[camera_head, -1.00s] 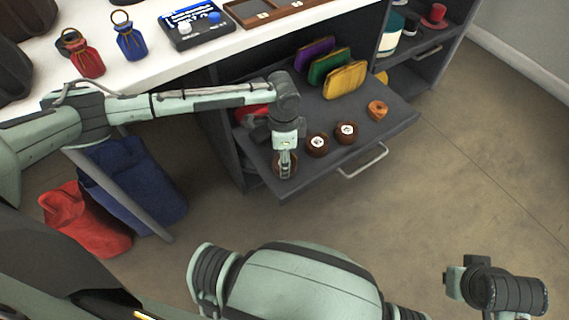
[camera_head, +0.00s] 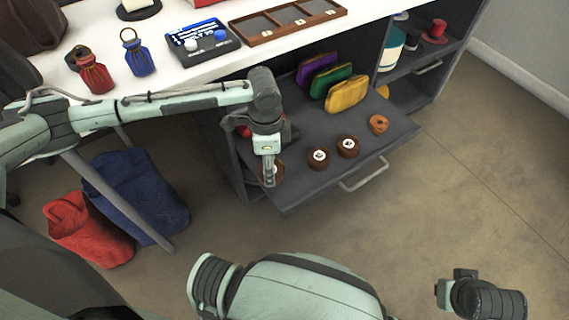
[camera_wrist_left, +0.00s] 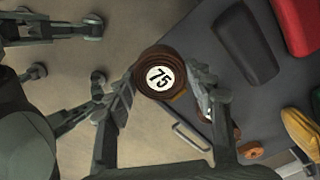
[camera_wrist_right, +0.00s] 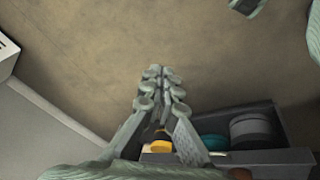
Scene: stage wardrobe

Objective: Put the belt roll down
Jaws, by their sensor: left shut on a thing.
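A brown belt roll (camera_wrist_left: 160,78) with a white "75" label sits between the fingers of my left gripper (camera_wrist_left: 163,88), which is shut on it. In the head view, my left gripper (camera_head: 269,180) points down at the left front edge of the pulled-out grey drawer (camera_head: 310,190), and its fingers partly hide the roll. I cannot tell whether the roll touches the drawer. Two more brown rolls with white labels, one (camera_head: 318,157) and another (camera_head: 347,147), stand to its right on the drawer. My right gripper (camera_wrist_right: 160,80) is empty, its fingers close together.
A tan-orange roll (camera_head: 378,124) lies at the drawer's right. Purple (camera_head: 318,68), green (camera_head: 333,80) and yellow pouches (camera_head: 348,93) stand behind. The white tabletop (camera_head: 180,75) holds small bags and trays. Red (camera_head: 85,228) and blue sacks (camera_head: 138,195) lie on the floor at left.

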